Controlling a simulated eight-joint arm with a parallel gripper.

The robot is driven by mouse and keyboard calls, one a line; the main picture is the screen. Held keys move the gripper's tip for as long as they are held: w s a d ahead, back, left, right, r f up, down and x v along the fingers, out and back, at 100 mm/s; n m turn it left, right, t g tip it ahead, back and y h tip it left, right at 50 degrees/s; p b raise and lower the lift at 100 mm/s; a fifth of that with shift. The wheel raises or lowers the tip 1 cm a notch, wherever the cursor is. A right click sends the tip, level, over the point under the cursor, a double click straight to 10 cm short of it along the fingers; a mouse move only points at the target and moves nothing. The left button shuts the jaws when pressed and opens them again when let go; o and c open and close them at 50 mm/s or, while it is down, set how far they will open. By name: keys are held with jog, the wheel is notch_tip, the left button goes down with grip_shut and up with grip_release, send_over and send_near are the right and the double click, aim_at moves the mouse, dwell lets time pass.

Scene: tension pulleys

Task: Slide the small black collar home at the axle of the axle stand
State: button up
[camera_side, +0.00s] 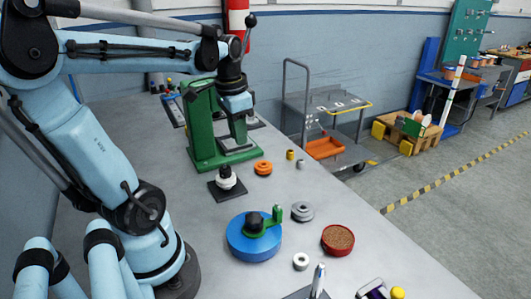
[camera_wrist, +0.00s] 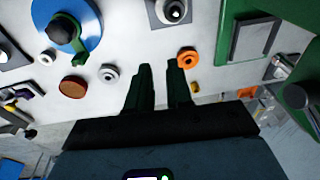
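The likely axle stand (camera_side: 228,186), a dark square base carrying a white pulley (camera_side: 230,183) with a black piece (camera_side: 224,171) on top, is left of centre in the side view. In the wrist view the stand (camera_wrist: 158,15) is at the top edge, partly cut off. I cannot tell whether the black piece is the small black collar. My gripper (camera_wrist: 159,67) has its two dark fingers apart with only bare table showing between them.
A green press (camera_side: 203,130) stands behind. An orange ring (camera_side: 263,168), a yellow piece (camera_side: 290,154), a grey pulley (camera_side: 302,211), a blue disc (camera_side: 240,241) with a green crank, a red-rimmed dish (camera_side: 338,239) and a white ring (camera_side: 301,261) lie around the stand. Bare table separates them.

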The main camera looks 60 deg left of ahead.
jog(key=s+a+g, duration=0.1)
jog(key=s+a, duration=0.1)
jog(key=a, duration=0.1)
send_over(225, 164)
jog(key=shift+h, duration=0.4)
jog(key=shift+a+f, duration=0.1)
jog(key=shift+f, duration=2.35)
jog(key=shift+f, duration=0.1)
jog(key=shift+f, duration=2.15)
jog(key=shift+f, duration=0.1)
jog(key=shift+r, duration=4.05)
